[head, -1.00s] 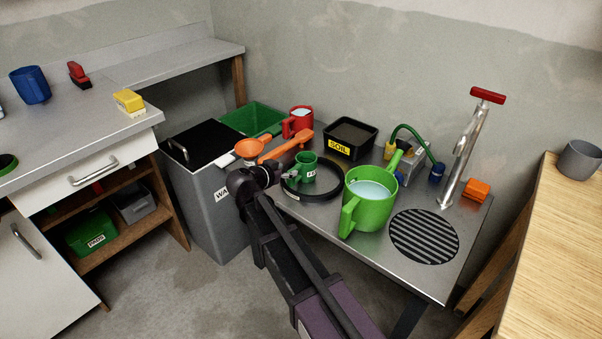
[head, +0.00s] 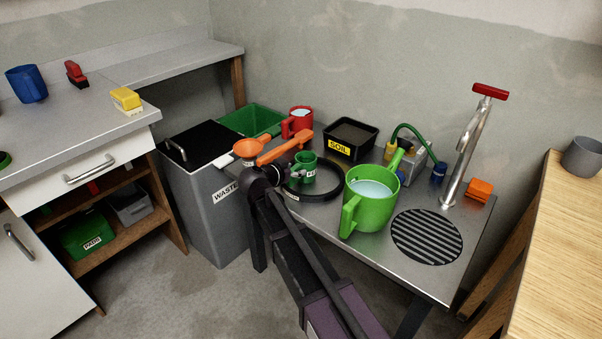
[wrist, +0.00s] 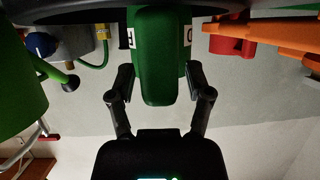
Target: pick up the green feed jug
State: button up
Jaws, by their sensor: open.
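The green feed jug (head: 304,168) is small and dark green with a white label. It stands upright on the metal bench inside or beside a black ring. In the wrist view the jug's handle (wrist: 163,60) fills the gap between my fingers, with the label partly hidden behind it. My gripper (wrist: 160,85) is open, one finger on each side of the handle; I cannot tell whether either finger touches it. In the head view my gripper (head: 284,176) reaches the jug's near left side, partly hidden by my wrist.
A larger bright green jug (head: 371,200) with pale liquid stands close on the right. An orange scoop (head: 285,149) and a red jug (head: 299,122) are behind. A black soil tray (head: 350,138) is at the back. A grey waste bin (head: 206,205) stands left of the bench.

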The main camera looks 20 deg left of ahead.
grip_shut()
jog(key=shift+r, duration=0.1)
dwell(0.4)
notch_tip(320, 180, up, 4)
jog(key=p, duration=0.4)
jog(key=s+a+p, duration=0.1)
jog(key=s+a, duration=0.9)
jog(key=s, duration=0.2)
jog(key=shift+a+r, duration=0.25)
jog(key=shift+r, duration=0.2)
